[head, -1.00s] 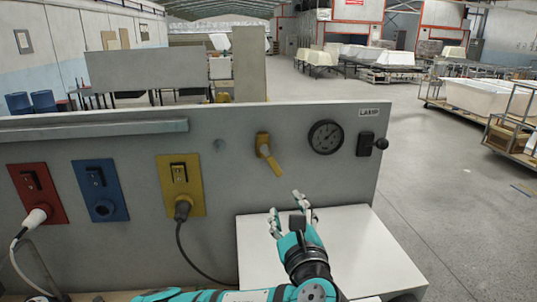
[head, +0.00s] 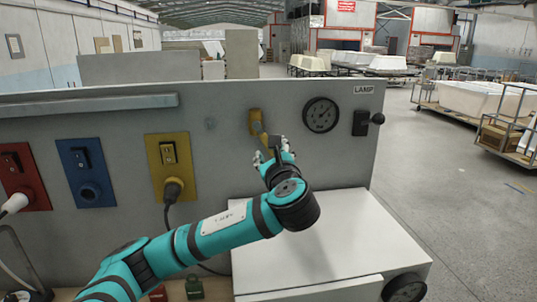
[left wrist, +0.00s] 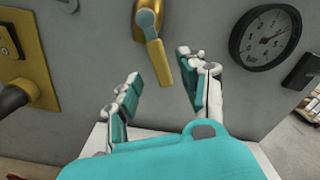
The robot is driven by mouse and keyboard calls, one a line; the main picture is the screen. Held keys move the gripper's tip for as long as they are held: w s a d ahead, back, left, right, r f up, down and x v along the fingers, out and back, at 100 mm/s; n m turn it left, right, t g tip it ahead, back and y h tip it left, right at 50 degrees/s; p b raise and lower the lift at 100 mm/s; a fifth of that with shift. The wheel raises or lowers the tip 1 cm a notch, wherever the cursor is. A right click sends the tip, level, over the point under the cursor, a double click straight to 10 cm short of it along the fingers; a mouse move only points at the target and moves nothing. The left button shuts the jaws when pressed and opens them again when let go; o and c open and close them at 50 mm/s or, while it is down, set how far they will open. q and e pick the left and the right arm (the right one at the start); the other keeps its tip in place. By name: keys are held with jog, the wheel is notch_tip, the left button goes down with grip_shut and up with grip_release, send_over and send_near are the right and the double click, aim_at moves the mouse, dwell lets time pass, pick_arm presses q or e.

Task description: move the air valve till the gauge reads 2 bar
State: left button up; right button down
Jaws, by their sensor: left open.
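The yellow air valve (head: 256,121) is mounted on the grey panel, its lever pointing down and slightly right. In the left wrist view the lever (left wrist: 160,62) hangs between the spread fingers of my left gripper (left wrist: 160,88). The gripper is open, and I cannot tell whether a finger touches the lever. In the head view my left gripper (head: 274,158) is at the lever's lower end and partly hides it. The round dark gauge (head: 321,115) is right of the valve; it also shows in the left wrist view (left wrist: 265,37). Its reading is too small to tell surely. My right gripper is not in view.
A black lamp lever (head: 367,121) is right of the gauge. Red (head: 22,178), blue (head: 92,171) and yellow (head: 167,166) switch sockets are to the left; the red and yellow hold plugs. A white-topped box (head: 310,235) stands below the valve.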

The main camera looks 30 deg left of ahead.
aim_at(265, 139)
pick_arm(q)
jog(key=x, duration=0.4)
jog(key=shift+b, duration=0.3)
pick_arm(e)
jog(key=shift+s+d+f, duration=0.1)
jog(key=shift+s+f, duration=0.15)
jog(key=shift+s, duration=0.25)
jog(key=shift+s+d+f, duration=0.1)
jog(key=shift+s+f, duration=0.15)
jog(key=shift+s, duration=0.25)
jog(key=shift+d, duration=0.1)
pick_arm(q)
jog(key=shift+c, duration=0.6)
grip_shut()
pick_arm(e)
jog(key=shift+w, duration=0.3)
